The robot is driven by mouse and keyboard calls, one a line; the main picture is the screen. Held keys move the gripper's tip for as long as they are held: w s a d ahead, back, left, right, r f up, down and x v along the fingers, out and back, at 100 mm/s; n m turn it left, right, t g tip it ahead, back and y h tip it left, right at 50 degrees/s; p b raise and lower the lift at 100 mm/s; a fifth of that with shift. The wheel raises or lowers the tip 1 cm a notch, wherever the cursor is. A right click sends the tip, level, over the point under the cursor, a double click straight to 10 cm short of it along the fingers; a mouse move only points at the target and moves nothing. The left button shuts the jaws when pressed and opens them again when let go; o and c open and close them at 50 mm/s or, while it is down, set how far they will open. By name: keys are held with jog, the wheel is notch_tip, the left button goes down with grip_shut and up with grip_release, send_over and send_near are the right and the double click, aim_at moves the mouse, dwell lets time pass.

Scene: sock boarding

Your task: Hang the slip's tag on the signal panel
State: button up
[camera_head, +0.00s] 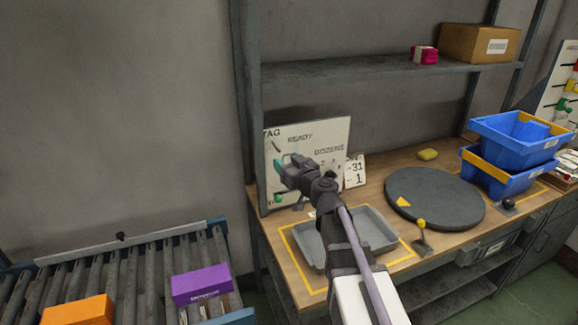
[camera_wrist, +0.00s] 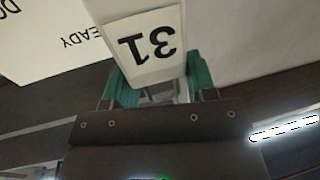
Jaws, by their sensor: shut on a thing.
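The white signal panel (camera_head: 318,135) stands at the back left of the workbench, lettered TAG, READY and DOZENS. My gripper (camera_head: 285,163), with teal fingers, is in front of its left part, below the word TAG. In the wrist view my gripper (camera_wrist: 160,90) is shut on a white tag (camera_wrist: 150,45) with a black 31, upside down in that picture. The panel also shows in the wrist view (camera_wrist: 45,45), beside the tag. I cannot tell whether the tag touches the panel or a hook. In the head view the tag cannot be made out.
A white card (camera_head: 355,171) reading 31 and 1 stands right of the panel. A grey tray (camera_head: 372,222), a dark round turntable (camera_head: 435,200) and stacked blue bins (camera_head: 515,140) are on the bench. A roller conveyor (camera_head: 130,275) carries orange and purple boxes at the left.

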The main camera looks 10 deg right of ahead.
jog(key=shift+d+f+b+x, duration=0.1)
jog(key=shift+d+x, duration=0.1)
jog(key=shift+x, duration=0.9)
jog(key=shift+d+f+b+x, duration=0.1)
jog(key=shift+d+f+x, duration=0.1)
jog(key=shift+x, duration=0.9)
jog(key=shift+d+f+b+x, duration=0.1)
jog(key=shift+d+x, duration=0.1)
jog(key=shift+x, duration=0.95)
jog(key=shift+w+a+f+b, duration=0.15)
jog(key=shift+w+f+b, duration=0.4)
jog(key=shift+w, duration=0.3)
jog(key=o, duration=1)
